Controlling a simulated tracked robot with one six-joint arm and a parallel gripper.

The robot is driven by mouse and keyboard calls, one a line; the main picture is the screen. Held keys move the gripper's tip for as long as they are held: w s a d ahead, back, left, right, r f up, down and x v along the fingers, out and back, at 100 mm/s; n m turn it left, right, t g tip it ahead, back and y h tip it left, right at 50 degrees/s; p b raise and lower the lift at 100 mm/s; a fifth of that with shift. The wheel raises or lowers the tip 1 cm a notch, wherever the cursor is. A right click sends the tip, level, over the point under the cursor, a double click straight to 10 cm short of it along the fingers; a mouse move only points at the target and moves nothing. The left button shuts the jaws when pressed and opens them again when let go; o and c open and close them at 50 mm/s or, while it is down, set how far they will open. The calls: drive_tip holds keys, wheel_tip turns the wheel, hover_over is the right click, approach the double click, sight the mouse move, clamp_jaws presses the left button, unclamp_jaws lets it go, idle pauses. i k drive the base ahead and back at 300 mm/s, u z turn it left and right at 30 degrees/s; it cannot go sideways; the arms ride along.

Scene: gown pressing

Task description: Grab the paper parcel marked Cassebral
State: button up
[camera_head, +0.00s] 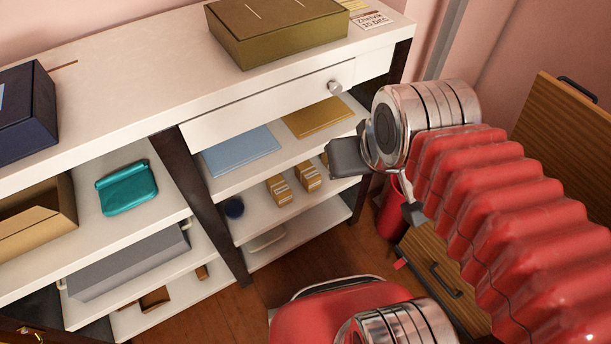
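No marking reading Cassebral is legible in this view. Two small brown paper-like parcels with pale bands, a left one (279,190) and a right one (308,176), sit side by side on the middle shelf (310,208); their markings are too small to read. A flat tan packet (317,117) lies on the shelf above. My gripper (381,186) is to the right of the small parcels, in front of the shelf unit. Its two dark fingers are apart with nothing seen between them. Its left finger hides part of the shelf behind it.
A flat blue packet (240,150) lies left of the tan one. An olive box (277,32) and a card reading "15 DEC" (372,21) are on top. A wooden drawer unit (565,135) stands right.

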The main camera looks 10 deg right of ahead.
sight(306, 172)
drive_tip(key=z, duration=0.1)
drive_tip(key=k, duration=0.6)
drive_tip(key=u, duration=0.95)
drive_tip(key=i, duration=1)
